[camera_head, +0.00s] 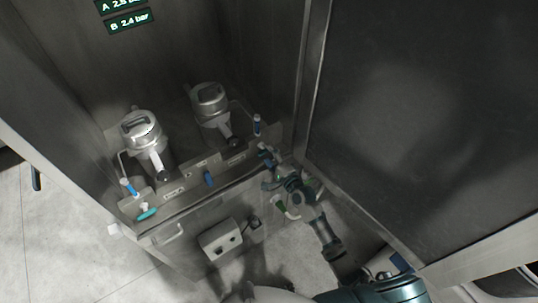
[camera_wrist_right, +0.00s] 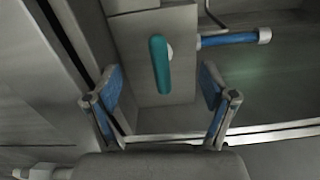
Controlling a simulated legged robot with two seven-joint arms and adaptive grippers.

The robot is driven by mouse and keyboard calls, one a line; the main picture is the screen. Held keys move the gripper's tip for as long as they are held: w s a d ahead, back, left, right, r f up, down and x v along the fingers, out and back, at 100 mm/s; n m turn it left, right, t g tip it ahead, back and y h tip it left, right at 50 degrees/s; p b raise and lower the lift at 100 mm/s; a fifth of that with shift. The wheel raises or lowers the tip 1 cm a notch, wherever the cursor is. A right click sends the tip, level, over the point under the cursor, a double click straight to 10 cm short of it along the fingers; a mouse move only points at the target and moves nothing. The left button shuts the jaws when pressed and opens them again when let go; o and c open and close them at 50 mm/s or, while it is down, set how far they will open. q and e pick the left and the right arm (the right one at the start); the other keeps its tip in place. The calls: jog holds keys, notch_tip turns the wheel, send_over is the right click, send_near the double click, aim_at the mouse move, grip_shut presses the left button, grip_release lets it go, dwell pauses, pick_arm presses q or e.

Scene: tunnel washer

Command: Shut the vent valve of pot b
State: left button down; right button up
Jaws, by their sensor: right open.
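Two silver lidded pots stand in the cabinet in the head view: a left pot (camera_head: 143,135) and a right pot (camera_head: 211,103). The ledge labels are too small to read, so I cannot tell which is pot b. My right gripper (camera_head: 268,162) is at the right end of the ledge. In the right wrist view, the right gripper (camera_wrist_right: 160,82) is open, with a teal handle (camera_wrist_right: 160,64) lying lengthwise between and beyond its fingers, apparently touching neither. A blue-sleeved lever (camera_wrist_right: 231,39) lies right of that handle. My left gripper is not in view.
Displays (camera_head: 128,21) read A 2.5 bar and B 2.4 bar. Another teal handle (camera_head: 146,213) and a blue lever (camera_head: 129,187) are at the ledge's left end. A large dark panel (camera_head: 425,110) bounds the right side.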

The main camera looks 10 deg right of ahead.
jog(key=p+v, duration=0.2)
jog(key=v, duration=0.6)
dwell(0.4)
jog(key=s+d+f+n+g+h+b, duration=0.1)
jog(key=s+d+f+n+g, duration=0.3)
jog(key=f, duration=0.9)
jog(key=s+a+f+n+g+h+b, duration=0.15)
jog(key=s+f, duration=0.45)
jog(key=f, duration=0.7)
jog(key=s+d+f+n+g+h+b, duration=0.1)
jog(key=s+d+f+n+g+h, duration=0.3)
jog(key=f, duration=0.9)
jog(key=s+f+n+g, duration=0.2)
jog(key=s+f, duration=0.4)
jog(key=s, duration=0.5)
jog(key=s+f+n+g+b, duration=0.1)
jog(key=s+f, duration=0.5)
jog(key=s, duration=0.6)
jog(key=s+f+n+g+b, duration=0.1)
jog(key=s+f+n+g, duration=0.2)
jog(key=s, duration=0.9)
notch_tip(320, 180, down, 4)
jog(key=shift+n, duration=1.15)
